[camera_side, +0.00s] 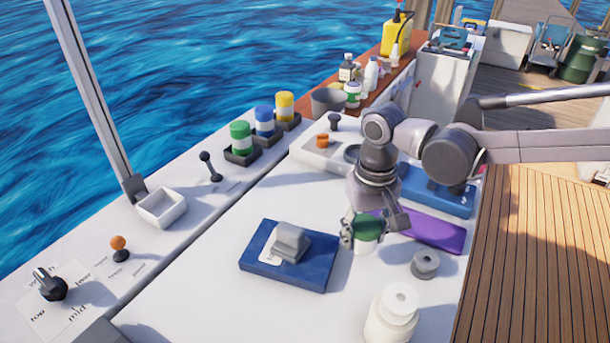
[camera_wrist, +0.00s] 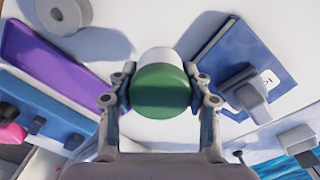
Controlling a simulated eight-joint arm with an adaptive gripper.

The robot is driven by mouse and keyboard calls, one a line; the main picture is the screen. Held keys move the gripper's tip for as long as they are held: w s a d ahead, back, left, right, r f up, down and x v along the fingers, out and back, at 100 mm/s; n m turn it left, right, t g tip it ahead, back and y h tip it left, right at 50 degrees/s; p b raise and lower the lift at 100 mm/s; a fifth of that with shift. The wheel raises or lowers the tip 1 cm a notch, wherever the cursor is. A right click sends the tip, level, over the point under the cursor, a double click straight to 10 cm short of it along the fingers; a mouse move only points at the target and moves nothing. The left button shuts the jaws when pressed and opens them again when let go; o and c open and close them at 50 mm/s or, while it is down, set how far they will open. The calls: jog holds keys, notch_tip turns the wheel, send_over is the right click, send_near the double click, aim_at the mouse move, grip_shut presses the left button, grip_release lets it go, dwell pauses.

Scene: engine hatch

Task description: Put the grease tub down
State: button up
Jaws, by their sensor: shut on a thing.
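The grease tub is a white tub with a green lid (camera_side: 368,228), in the middle right of the side view. It also shows as the green lid and white body between the fingers in the wrist view (camera_wrist: 161,90). My gripper (camera_side: 366,232) points down and is shut on the tub, one finger on each side in the wrist view (camera_wrist: 160,98). The tub is upright over the white worktop (camera_side: 215,290). I cannot tell whether its base touches the worktop. The fingers partly hide its sides.
A blue board (camera_side: 265,272) with a grey block (camera_side: 291,241) lies left of the tub. A purple tray (camera_side: 435,232) lies to the right. A grey spool (camera_side: 425,264) and a white bottle (camera_side: 391,318) stand in front. Green, blue and yellow cans (camera_side: 263,121) stand at the back left.

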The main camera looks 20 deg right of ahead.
aim_at(361, 248)
jog(key=shift+a+f, duration=0.1)
jog(key=shift+f, duration=1.95)
jog(key=shift+f, duration=0.1)
jog(key=o, duration=1)
jog(key=shift+c, duration=0.2)
